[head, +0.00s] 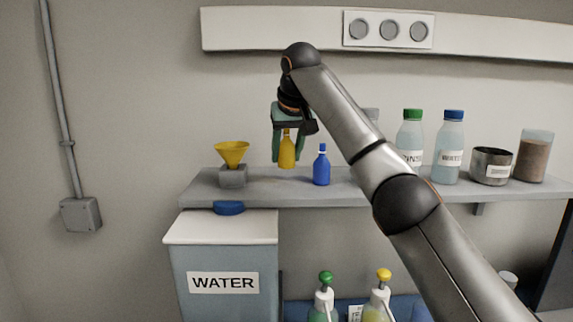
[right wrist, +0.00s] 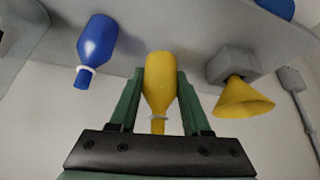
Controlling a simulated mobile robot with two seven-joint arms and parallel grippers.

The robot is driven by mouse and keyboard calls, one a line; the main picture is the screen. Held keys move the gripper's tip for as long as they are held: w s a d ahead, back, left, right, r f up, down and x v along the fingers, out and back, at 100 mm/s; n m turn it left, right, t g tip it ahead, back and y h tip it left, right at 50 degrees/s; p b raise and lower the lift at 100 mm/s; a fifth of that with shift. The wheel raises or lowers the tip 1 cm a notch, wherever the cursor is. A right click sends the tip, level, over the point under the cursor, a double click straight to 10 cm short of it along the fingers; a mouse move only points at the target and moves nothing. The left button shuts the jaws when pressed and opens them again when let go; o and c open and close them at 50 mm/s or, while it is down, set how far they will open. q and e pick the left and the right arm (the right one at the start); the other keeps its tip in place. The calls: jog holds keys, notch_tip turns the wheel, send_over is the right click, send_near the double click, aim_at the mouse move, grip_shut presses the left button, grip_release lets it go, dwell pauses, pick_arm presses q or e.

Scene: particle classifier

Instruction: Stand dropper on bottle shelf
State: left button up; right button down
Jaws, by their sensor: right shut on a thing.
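The yellow dropper (head: 287,152) is upright between the fingers of my right gripper (head: 286,157), over the left part of the bottle shelf (head: 262,190). My right gripper is shut on it. In the right wrist view the dropper (right wrist: 160,84) sits between the two green fingers (right wrist: 159,90), with its narrow neck toward the palm. Its base shows close to the shelf surface; I cannot tell whether it touches. My left gripper is not in view.
A yellow funnel (head: 232,152) on a grey block stands left of the dropper, and a blue dropper (head: 321,168) stands right. Bottles with green (head: 411,130) and blue (head: 450,145) caps, a metal cup (head: 491,165) and a brown-filled jar (head: 534,158) stand farther right.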

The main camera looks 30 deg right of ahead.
aim_at(286, 166)
jog(key=f, duration=0.3)
jog(key=shift+w+d+f, duration=0.15)
jog(key=shift+w+d, duration=0.05)
jog(key=shift+w, duration=0.1)
jog(key=shift+f, duration=0.3)
jog(key=shift+f, duration=0.1)
jog(key=shift+c, duration=1.8)
grip_release()
jog(key=shift+r, duration=0.2)
jog(key=v, duration=1.2)
jog(key=shift+b, duration=0.45)
jog(key=shift+f, duration=0.15)
